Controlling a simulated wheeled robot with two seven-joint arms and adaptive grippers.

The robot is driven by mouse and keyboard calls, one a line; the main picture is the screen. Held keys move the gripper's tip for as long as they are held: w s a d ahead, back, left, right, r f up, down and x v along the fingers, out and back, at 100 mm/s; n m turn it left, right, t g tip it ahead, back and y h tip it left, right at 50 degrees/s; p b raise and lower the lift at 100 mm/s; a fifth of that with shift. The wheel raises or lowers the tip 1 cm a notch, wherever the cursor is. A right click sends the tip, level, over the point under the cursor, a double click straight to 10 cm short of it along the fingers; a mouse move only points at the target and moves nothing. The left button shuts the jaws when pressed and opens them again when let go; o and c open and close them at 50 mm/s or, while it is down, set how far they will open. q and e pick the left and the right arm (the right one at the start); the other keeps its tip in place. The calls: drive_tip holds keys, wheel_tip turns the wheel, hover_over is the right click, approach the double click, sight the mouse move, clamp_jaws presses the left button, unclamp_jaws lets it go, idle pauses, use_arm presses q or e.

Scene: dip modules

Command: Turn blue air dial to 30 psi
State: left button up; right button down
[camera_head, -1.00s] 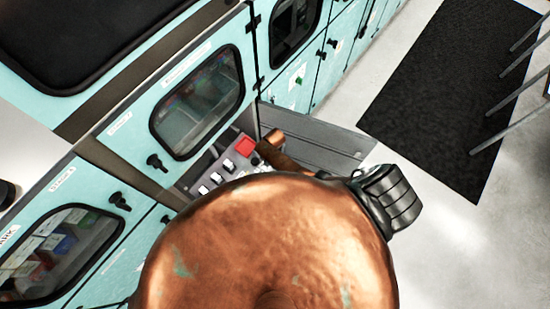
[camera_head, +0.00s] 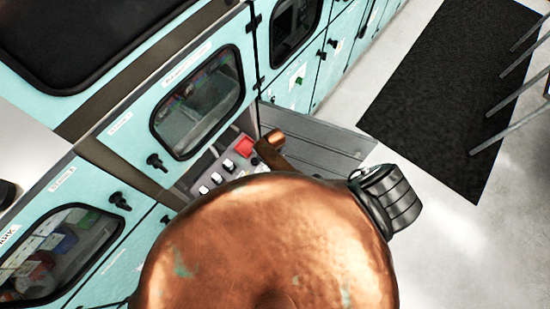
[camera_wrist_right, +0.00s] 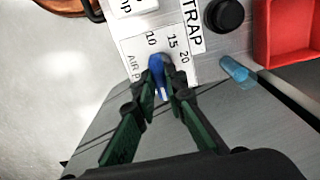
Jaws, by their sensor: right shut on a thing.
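The blue air dial (camera_wrist_right: 156,64) is in the right wrist view, on a white label with the printed numbers 10, 15 and 20 and partly covered "AIR P" lettering. My right gripper (camera_wrist_right: 161,84), with dark green fingers, is shut on the blue dial, one finger on each side of it. The fingers cover part of the label, and no 30 mark is readable. In the head view my own copper-coloured body and arm hide the dial and the right gripper. My left gripper is in neither view.
Beside the dial are a black round knob (camera_wrist_right: 228,15), a light blue peg (camera_wrist_right: 236,70) and a red square housing (camera_wrist_right: 284,32). The head view shows the control panel's white switches (camera_head: 216,178) and red square (camera_head: 244,147) by teal cabinets (camera_head: 130,130). A black mat (camera_head: 450,95) lies on the floor.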

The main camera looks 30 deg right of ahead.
drive_tip(key=shift+w+d+r, duration=0.1)
drive_tip(key=shift+w, duration=0.1)
drive_tip(key=c, duration=2)
unclamp_jaws()
drive_tip(key=shift+s, duration=0.1)
drive_tip(key=shift+o, duration=0.2)
wheel_tip(320, 180, up, 12)
